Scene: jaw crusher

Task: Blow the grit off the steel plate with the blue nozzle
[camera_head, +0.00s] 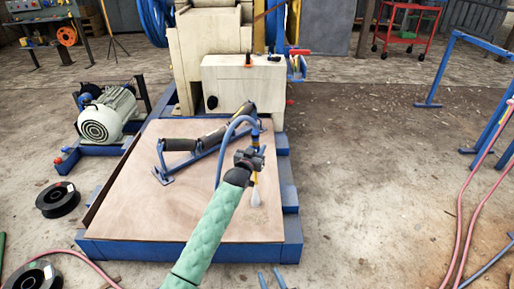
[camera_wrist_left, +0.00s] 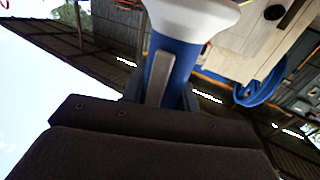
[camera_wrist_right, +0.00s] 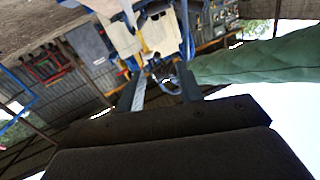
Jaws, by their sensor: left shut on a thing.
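My left gripper (camera_head: 250,158), at the end of a green-sleeved arm, is shut on the blue nozzle (camera_wrist_left: 178,62). In the head view, the nozzle's pale flared end (camera_head: 256,197) points down over the right part of the steel plate (camera_head: 120,205); I cannot tell the gap. The plate is a broad, brownish sheet in a blue frame. A faint speckled patch below the nozzle may be grit. My right gripper (camera_head: 270,278) shows only its blue fingertips at the bottom edge. In the right wrist view its fingers (camera_wrist_right: 163,88) are apart and empty.
The cream crusher (camera_head: 243,85) stands behind. A motor (camera_head: 107,117) and black spools (camera_head: 57,199) are left. Pink hoses (camera_head: 460,225) and blue stands (camera_head: 447,70) are right. Floor between is clear.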

